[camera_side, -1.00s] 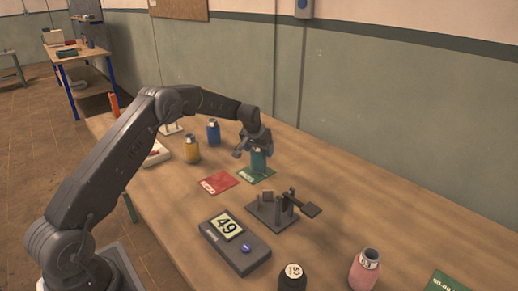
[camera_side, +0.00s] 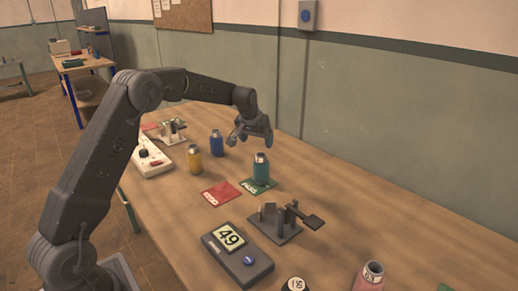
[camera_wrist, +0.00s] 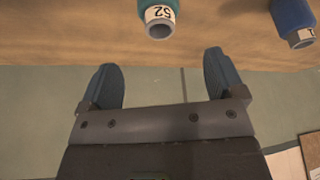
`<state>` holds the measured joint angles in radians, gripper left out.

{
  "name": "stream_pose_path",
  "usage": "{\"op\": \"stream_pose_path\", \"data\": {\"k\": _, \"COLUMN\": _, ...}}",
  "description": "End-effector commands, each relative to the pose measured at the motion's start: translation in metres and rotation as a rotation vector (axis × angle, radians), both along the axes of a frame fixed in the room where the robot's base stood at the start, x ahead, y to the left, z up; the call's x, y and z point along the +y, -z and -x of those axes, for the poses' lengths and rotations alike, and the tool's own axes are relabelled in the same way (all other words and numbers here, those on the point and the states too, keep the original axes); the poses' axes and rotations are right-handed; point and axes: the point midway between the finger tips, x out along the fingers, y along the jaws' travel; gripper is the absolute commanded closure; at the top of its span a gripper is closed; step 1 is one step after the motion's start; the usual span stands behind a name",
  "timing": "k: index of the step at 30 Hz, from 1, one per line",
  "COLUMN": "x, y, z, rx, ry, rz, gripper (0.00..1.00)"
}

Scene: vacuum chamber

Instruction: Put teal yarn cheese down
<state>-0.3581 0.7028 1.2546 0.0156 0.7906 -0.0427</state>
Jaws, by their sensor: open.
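The teal yarn cheese (camera_side: 261,170) stands upright on the green card (camera_side: 258,187) on the table. My gripper (camera_side: 250,138) is open and empty, above and apart from the teal cheese. In the wrist view the two fingers of my gripper (camera_wrist: 164,75) are spread with nothing between them.
A red card (camera_side: 221,193) lies left of the green one. Blue (camera_side: 217,144) and yellow (camera_side: 194,159) cheeses stand behind. A metal stand (camera_side: 275,222), a device showing 49 (camera_side: 236,250) and a pink cheese (camera_side: 369,277) are nearer. The table's right side is clear.

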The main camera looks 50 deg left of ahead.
Motion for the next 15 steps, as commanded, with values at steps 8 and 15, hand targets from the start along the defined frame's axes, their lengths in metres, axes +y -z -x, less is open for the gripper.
{"op": "stream_pose_path", "data": {"k": 8, "x": -0.005, "y": -0.015, "z": 0.006, "rx": -0.001, "ry": 0.003, "rz": -0.001, "gripper": 0.12}}
{"op": "stream_pose_path", "data": {"k": 15, "x": -0.056, "y": -0.073, "z": 0.05, "rx": -0.022, "ry": 0.07, "rz": -0.008, "gripper": 0.12}}
